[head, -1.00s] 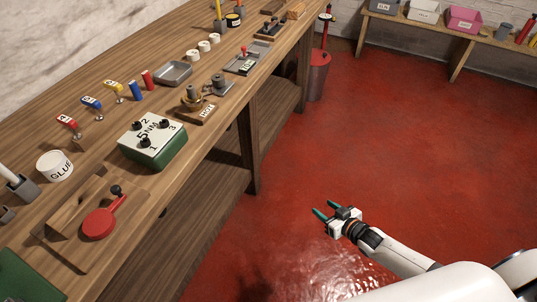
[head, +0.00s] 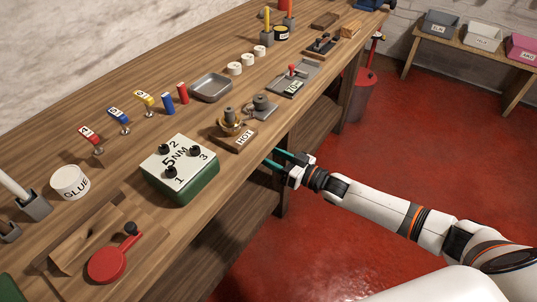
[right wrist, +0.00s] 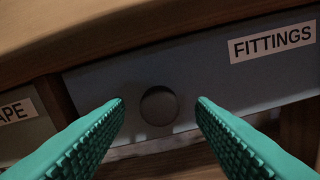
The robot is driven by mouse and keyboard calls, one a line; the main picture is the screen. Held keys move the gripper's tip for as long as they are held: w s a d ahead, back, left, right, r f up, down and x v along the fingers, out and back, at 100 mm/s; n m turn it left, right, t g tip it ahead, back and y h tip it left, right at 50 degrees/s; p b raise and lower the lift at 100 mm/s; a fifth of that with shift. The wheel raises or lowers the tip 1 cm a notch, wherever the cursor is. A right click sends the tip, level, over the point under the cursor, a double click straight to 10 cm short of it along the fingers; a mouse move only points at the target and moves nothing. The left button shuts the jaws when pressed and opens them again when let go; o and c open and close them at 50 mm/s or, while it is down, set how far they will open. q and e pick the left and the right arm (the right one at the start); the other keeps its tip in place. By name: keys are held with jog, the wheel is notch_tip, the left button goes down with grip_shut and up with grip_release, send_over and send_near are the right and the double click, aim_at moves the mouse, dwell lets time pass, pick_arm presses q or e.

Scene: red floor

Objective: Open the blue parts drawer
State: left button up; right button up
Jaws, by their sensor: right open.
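A blue-grey drawer front (right wrist: 200,73) labelled FITTINGS fills the middle of the right wrist view, under the wooden bench top. It looks shut. Its dark round knob (right wrist: 158,106) sits in the gap between the teal fingers of my right gripper (right wrist: 160,102). The fingers are open, one on each side of the knob; I cannot tell how far their tips are from the drawer front. In the head view my right gripper (head: 268,157) is at the bench's front edge, below the HOT plate. The drawer is hidden there. My left gripper is not in view.
Another drawer (right wrist: 20,130) with a label ending in APE is at left. On the workbench (head: 235,185) stand a green 5NM box (head: 180,170), a HOT stand (head: 233,133) and a metal tray (head: 211,87). Red floor (head: 400,150) is open to the right.

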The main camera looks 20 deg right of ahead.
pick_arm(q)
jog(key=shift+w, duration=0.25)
pick_arm(e)
jog(key=shift+x, duration=0.9)
jog(key=shift+c, duration=0.3)
